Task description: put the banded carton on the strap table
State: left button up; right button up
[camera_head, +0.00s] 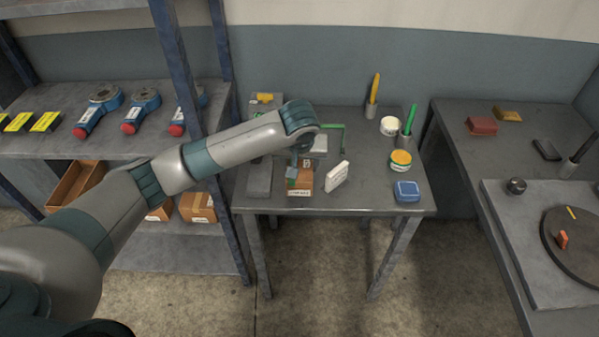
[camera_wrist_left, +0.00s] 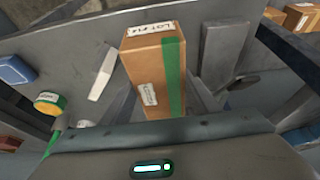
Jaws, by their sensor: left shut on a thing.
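The banded carton is a brown box with a green band and white labels; it shows in the head view (camera_head: 301,184) and large in the wrist view (camera_wrist_left: 146,65). My left gripper (camera_head: 299,168) points down over the middle table and is shut on the carton; its fingers show on both sides of the box in the wrist view (camera_wrist_left: 160,103). The carton is upright near the front edge of the grey table (camera_head: 365,198), which I take as the strap table. I cannot tell whether its base touches the top. My right gripper is out of view.
A white block (camera_head: 337,177) stands close right of the carton, and a dark grey block (camera_head: 260,178) lies left. A blue box (camera_head: 407,191), tins and marker holders occupy the table's right side. Shelving with blue posts (camera_head: 178,80) stands left; another bench (camera_head: 465,160) is right.

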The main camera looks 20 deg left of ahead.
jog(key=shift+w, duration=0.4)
pick_arm(q)
jog(key=shift+a+f+p, duration=0.1)
jog(key=shift+f+p, duration=0.45)
jog(key=shift+f, duration=1.45)
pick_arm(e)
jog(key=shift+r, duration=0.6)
pick_arm(q)
jog(key=o, duration=1.1)
jog(key=shift+f, duration=0.1)
jog(key=shift+o, duration=0.2)
